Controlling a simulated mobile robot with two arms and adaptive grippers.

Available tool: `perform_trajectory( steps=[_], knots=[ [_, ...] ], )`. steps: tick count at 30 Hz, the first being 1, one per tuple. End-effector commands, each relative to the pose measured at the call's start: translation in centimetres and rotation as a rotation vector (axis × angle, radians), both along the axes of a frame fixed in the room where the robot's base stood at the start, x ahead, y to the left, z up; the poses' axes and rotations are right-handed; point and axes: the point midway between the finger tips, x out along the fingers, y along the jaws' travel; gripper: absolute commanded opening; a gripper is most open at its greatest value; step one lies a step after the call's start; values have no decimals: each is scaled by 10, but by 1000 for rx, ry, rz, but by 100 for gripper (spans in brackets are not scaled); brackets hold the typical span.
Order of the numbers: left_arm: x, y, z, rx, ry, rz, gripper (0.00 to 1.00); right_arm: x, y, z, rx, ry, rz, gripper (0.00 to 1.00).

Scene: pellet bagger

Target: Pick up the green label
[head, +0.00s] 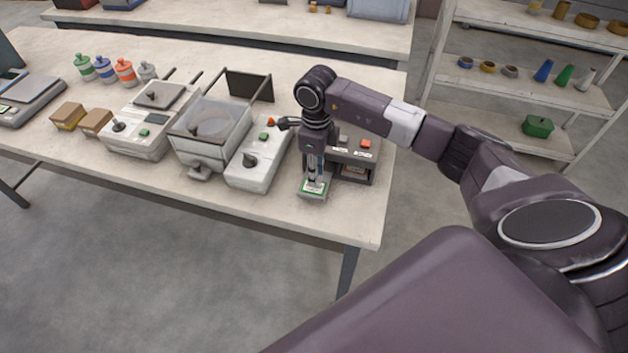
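The green label (314,187), a small white piece with a green border, is on a small grey stand near the front edge of the table, toward its right end. My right gripper (315,178) points straight down right over the label. Its fingertips overlap the label's back edge in the head view. At this size I cannot tell whether the fingers touch it or how far apart they are. My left gripper is out of the picture.
A dark rack (356,174) with red-marked labels stands right beside the gripper. A control box (250,174) and a hopper machine (207,150) are to the left. The front strip of the table (345,222) is clear. Shelves (500,98) stand at right.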

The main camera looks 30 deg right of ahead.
Motion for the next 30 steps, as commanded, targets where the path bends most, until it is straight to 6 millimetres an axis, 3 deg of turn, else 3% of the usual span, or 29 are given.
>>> perform_trajectory(
  steps=[4, 10, 23, 30],
  knots=[
    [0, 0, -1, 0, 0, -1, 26, 0, 0, 0, 0, 0, 0, 22],
    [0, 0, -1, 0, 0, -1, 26, 0, 0, 0, 0, 0, 0, 0],
    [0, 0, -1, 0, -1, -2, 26, 1, 0, 2, 1, -2, 0, 0],
    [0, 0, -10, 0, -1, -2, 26, 1, -1, 26, -1, -5, -1, 0]
  ],
)
